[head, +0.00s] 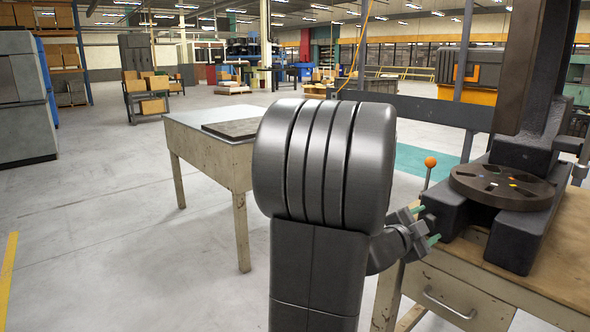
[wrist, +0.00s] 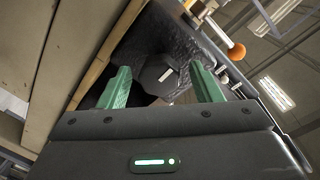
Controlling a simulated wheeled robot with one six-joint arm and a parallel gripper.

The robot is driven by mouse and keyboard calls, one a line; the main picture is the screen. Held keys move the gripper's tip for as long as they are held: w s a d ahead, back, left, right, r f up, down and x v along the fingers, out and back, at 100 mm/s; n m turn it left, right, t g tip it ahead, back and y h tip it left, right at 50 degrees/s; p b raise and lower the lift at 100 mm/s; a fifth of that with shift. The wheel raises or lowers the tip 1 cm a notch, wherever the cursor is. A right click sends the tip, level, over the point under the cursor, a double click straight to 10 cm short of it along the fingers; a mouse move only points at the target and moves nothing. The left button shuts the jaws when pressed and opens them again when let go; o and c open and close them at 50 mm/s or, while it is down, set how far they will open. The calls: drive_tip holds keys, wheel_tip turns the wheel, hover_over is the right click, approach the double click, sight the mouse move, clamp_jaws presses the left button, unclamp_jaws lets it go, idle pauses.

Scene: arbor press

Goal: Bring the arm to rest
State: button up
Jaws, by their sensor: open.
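My gripper (head: 426,224) is at the right of the head view, beside the left side of the arbor press base (head: 455,208). Its two green fingers are apart with nothing between them. In the wrist view my gripper (wrist: 163,90) also shows open, with the dark press base (wrist: 150,50) beyond the fingers. My arm's large dark grey link fills the middle of the head view and hides part of what lies behind it. I cannot tell whether the fingertips touch the press.
The press stands on a wooden-topped bench (head: 555,262) with a drawer, carrying a round slotted plate (head: 500,187). An orange-knobbed lever (head: 430,162) rises close to my gripper. A table (head: 200,135) with a dark plate stands at left. The floor (head: 110,235) at left is free.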

drive_tip(key=shift+a, duration=0.1)
drive_tip(key=s+a+n+h+p, duration=0.1)
drive_tip(key=s+a+n+p, duration=0.5)
drive_tip(key=a+n, duration=0.2)
drive_tip(key=n, duration=0.2)
drive_tip(key=shift+a+n+p, duration=0.2)
drive_tip(key=shift+n+p, duration=0.1)
drive_tip(key=shift+n, duration=0.1)
idle(2.0)
drive_tip(key=shift+s+f, duration=0.1)
drive_tip(key=shift+a, duration=0.1)
